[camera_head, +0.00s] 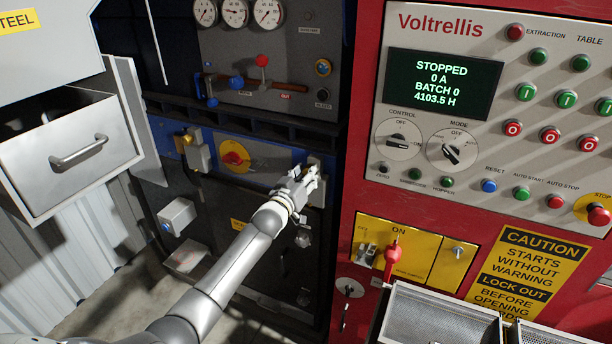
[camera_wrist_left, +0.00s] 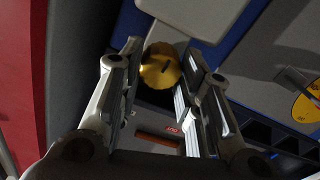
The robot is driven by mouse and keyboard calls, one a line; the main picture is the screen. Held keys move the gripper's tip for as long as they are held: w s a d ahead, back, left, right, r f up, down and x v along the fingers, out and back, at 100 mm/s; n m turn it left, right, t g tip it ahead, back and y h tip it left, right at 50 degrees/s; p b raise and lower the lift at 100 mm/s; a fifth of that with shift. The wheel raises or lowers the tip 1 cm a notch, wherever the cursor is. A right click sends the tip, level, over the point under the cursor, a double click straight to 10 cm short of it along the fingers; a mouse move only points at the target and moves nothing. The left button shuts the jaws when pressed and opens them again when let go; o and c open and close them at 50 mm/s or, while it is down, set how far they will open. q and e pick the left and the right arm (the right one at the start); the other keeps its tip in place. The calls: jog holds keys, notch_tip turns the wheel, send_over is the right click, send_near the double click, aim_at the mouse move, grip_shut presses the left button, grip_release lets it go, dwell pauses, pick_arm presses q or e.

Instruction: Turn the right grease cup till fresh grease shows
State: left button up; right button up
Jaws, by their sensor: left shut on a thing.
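My left gripper (camera_head: 306,178) reaches to the right side of the dark machine panel. In the head view the gripper hides this cup. The left grease cup (camera_head: 188,139) is a small brass cap on a grey block further left. Whether any grease shows at the right cup cannot be made out. My right gripper is not in view.
A yellow disc with a red rotary switch (camera_head: 235,157) sits left of the gripper. The red control cabinet (camera_head: 366,110) stands close on the right, with a red lever (camera_head: 391,256) low on it. A steel drawer (camera_head: 70,150) juts out at the left.

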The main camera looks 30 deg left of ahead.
pick_arm(q)
jog(key=shift+m, duration=0.4)
jog(key=m+b, duration=0.2)
jog(key=m, duration=0.9)
jog(key=shift+d, duration=0.1)
dwell(0.4)
jog(key=o, duration=1)
jog(key=shift+s, duration=0.1)
